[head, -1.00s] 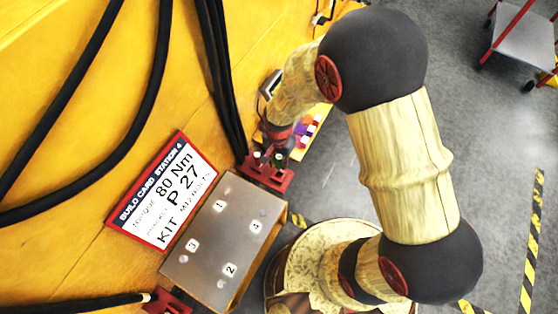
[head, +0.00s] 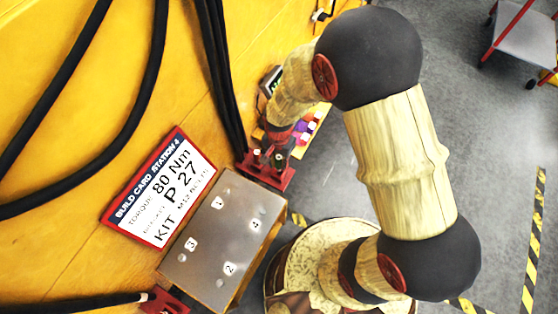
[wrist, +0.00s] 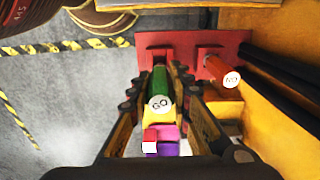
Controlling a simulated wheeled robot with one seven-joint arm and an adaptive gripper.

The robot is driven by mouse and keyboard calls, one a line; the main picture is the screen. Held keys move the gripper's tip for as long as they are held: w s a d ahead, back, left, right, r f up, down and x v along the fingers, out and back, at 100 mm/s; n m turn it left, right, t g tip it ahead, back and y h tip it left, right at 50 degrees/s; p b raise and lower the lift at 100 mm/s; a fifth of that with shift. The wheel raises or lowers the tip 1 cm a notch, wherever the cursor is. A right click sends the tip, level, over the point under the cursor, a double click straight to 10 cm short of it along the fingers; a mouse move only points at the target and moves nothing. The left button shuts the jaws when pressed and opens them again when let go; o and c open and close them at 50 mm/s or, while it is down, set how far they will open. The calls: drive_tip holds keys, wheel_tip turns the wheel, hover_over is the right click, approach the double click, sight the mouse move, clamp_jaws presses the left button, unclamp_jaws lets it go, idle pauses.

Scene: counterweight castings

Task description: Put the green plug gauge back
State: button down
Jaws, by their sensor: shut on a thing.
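The green plug gauge (wrist: 160,82), with a round white GO end, stands between the fingers of my gripper (wrist: 158,90) in the wrist view. My gripper is shut on it, one finger on each side. The gauge's far end meets the red holder (wrist: 153,52) in that view; I cannot tell whether it is in a hole. In the head view my gripper (head: 279,146) is over the red holder (head: 268,177), and the green gauge is mostly hidden.
In the head view, black cables (head: 222,80) hang left of my gripper. A numbered metal block (head: 215,240) and a build card (head: 160,185) are at lower left.

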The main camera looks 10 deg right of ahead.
sight(279, 157)
drive_tip(key=shift+f+b, duration=1.6)
drive_tip(key=shift+f, duration=0.85)
idle(0.4)
drive_tip(key=c, duration=1.6)
unclamp_jaws()
drive_tip(key=shift+o, duration=0.2)
wheel_tip(279, 157, up, 12)
drive_tip(key=shift+f, duration=0.1)
wheel_tip(279, 157, up, 7)
drive_tip(key=p, duration=0.5)
